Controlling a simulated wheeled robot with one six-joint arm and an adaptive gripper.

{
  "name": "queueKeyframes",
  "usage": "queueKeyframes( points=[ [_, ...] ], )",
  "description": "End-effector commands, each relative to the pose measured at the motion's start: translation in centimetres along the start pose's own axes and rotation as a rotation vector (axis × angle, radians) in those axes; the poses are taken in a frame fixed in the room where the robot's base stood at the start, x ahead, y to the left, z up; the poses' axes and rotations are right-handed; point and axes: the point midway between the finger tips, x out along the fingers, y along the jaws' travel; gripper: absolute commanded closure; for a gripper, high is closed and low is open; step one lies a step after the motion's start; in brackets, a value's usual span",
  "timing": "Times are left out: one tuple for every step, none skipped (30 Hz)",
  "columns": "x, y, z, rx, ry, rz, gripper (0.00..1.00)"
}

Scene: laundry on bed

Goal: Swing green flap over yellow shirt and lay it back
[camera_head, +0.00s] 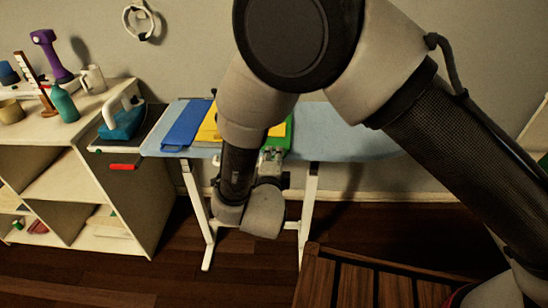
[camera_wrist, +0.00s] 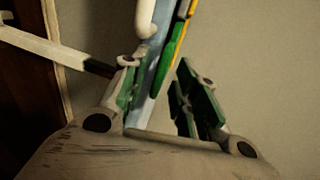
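The green flap (camera_head: 289,131) lies flat at the right end of a folding board on the ironing board, partly hidden by my arm. The yellow shirt (camera_head: 208,129) lies left of it, with its middle hidden behind my arm. My gripper (camera_head: 272,155) is at the front edge of the ironing board, by the green flap. In the wrist view, my gripper (camera_wrist: 158,72) is open, its green-padded fingers spread. The edge of the green flap (camera_wrist: 172,55) shows beyond the fingers, with a strip of the yellow shirt (camera_wrist: 187,20) beside it. I cannot tell whether a finger touches the flap.
A blue flap (camera_head: 185,126) lies left of the shirt on the light-blue ironing board (camera_head: 345,136), whose right part is bare. Left stands a shelf unit (camera_head: 65,165) with an iron (camera_head: 122,120), a teal bottle (camera_head: 63,104) and mugs. A slatted wooden piece (camera_head: 375,285) is in front at right.

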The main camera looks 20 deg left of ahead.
Motion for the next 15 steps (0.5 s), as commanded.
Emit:
queueKeyframes(
  points=[
    [0.19,0.02,-0.01,0.000,0.000,0.000,0.70],
    [0.25,0.02,0.00,-0.001,0.000,0.000,0.70],
    [0.29,0.02,0.00,-0.001,-0.001,0.000,0.70],
    [0.29,0.01,0.00,-0.001,-0.001,0.000,0.70],
    [0.29,0.01,0.00,-0.001,-0.001,0.000,0.70],
    [0.28,0.01,0.00,-0.001,-0.001,0.000,0.70],
    [0.27,0.01,0.00,-0.001,-0.001,0.000,0.70],
    [0.27,0.01,0.00,-0.001,-0.001,0.000,0.70],
    [0.27,0.01,0.00,-0.002,-0.001,0.000,0.76],
    [0.26,0.01,0.00,-0.002,-0.001,0.000,0.81],
    [0.26,0.01,0.00,-0.002,-0.001,0.000,0.87],
    [0.26,0.01,0.00,-0.002,-0.001,0.000,0.94],
    [0.26,0.01,0.00,-0.002,-0.001,0.000,0.99],
    [0.26,0.01,0.00,-0.002,-0.001,0.000,1.00],
    [0.25,0.01,0.00,-0.002,-0.001,0.000,1.00]
  ],
)
